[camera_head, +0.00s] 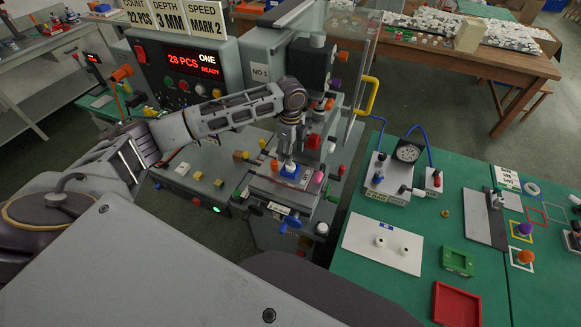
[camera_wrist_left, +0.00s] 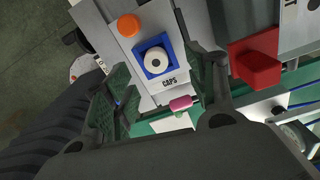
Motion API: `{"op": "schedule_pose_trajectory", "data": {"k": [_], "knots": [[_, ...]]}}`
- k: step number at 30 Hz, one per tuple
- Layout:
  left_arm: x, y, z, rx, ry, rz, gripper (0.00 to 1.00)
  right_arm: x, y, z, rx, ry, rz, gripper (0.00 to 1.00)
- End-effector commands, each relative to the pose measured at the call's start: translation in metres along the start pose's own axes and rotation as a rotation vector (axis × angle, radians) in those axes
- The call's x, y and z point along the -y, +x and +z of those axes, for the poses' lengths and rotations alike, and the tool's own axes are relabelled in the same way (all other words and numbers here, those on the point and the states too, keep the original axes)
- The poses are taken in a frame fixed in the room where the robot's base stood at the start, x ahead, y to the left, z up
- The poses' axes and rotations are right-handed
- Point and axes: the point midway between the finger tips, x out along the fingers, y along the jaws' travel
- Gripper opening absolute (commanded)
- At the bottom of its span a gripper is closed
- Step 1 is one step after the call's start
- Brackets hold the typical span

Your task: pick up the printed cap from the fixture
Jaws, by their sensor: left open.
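The cap (camera_wrist_left: 156,61) is a white round piece with a dark centre. It sits in the blue square fixture (camera_wrist_left: 142,49) on the grey plate marked CAPS. In the head view the blue fixture (camera_head: 290,174) is on the printer's front bed, with a small white top showing in it. My left gripper (camera_head: 288,158) points down just above the fixture. In the left wrist view its fingers (camera_wrist_left: 163,78) are spread and empty, one to each side of the cap in the picture; whether they are level with it I cannot tell. My right gripper is not in view.
An orange knob (camera_wrist_left: 129,25) and a pink knob (camera_wrist_left: 181,103) are close to the fixture. A red block (camera_wrist_left: 256,60) is to the right. The green table (camera_head: 380,290) at right holds a white plate (camera_head: 383,243) with two white pegs, and a red tray (camera_head: 457,304).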

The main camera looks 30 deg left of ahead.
Motion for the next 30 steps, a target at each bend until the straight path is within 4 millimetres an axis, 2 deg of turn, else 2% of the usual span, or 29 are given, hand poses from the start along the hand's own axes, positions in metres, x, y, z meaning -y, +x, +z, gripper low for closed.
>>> {"op": "schedule_pose_trajectory", "data": {"k": [17, 30], "knots": [[-0.001, 0.01, -0.001, 0.0, 0.0, 0.001, 0.57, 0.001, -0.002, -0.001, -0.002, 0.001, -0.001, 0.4], [-0.007, 0.052, -0.003, 0.0, 0.0, 0.001, 0.57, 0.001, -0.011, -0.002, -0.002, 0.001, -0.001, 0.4]]}}
